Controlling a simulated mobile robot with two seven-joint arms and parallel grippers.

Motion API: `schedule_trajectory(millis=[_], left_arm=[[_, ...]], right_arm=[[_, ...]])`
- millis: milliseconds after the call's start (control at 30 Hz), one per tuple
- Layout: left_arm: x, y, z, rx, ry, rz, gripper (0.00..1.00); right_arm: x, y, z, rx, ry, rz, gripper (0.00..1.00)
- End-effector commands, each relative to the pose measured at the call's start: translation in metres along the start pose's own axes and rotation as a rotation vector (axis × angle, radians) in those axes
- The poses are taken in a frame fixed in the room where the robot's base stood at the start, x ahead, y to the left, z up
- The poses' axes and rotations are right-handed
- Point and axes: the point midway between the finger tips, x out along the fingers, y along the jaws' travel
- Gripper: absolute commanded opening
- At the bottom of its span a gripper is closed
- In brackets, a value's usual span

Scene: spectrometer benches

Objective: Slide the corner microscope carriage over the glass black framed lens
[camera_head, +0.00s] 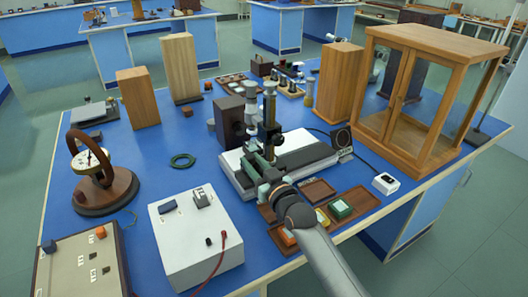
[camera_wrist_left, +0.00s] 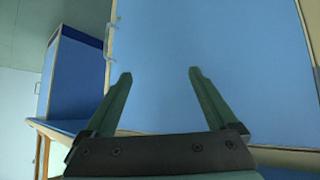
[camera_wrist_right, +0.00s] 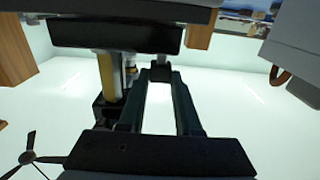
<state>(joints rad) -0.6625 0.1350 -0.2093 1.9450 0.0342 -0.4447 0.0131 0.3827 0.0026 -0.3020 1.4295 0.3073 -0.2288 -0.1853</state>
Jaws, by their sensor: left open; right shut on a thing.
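The microscope (camera_head: 250,98), with a pale tube and a dark brass-footed column, stands on a carriage at the left part of a long white-sided bed (camera_head: 308,150). A black framed lens (camera_head: 341,138) stands upright at the bed's right end, apart from the microscope. My right gripper (camera_head: 256,157) reaches in from the front at the carriage. In the right wrist view its fingers (camera_wrist_right: 160,78) are shut on a small dark part of the carriage (camera_wrist_right: 160,72); the exact grip is partly hidden. My left gripper (camera_wrist_left: 160,75) is open and empty, facing a blue bench panel.
Wooden trays (camera_head: 318,192) with small coloured blocks lie before the bed, under my right arm. A white instrument box (camera_head: 195,240) stands front left, a glass-doored wooden case (camera_head: 430,90) back right. A small white device (camera_head: 386,183) lies near the right edge. A dark box (camera_head: 229,122) stands behind the microscope.

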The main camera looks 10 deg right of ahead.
Motion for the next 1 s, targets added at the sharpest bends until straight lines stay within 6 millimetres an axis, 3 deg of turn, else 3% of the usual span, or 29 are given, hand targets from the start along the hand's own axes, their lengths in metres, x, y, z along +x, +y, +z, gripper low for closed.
schedule_trajectory(millis=[367, 400, 633, 1000], left_arm=[[-0.0015, -0.0002, 0.0022, -0.002, -0.003, -0.001, 0.92], [-0.0014, -0.0002, 0.0019, -0.002, -0.003, -0.001, 0.92], [-0.0002, -0.0006, -0.0028, -0.001, 0.006, -0.001, 0.92], [0.0000, -0.0005, -0.0070, 0.000, 0.012, -0.001, 0.92]], right_arm=[[-0.0001, -0.0020, 0.0010, -0.001, 0.000, 0.001, 0.00], [-0.0001, -0.0019, 0.0010, -0.001, 0.000, 0.001, 0.36], [0.0000, -0.0017, 0.0007, -0.001, 0.001, 0.001, 0.62], [-0.0054, -0.0013, 0.0009, -0.001, 0.000, 0.001, 0.62]])
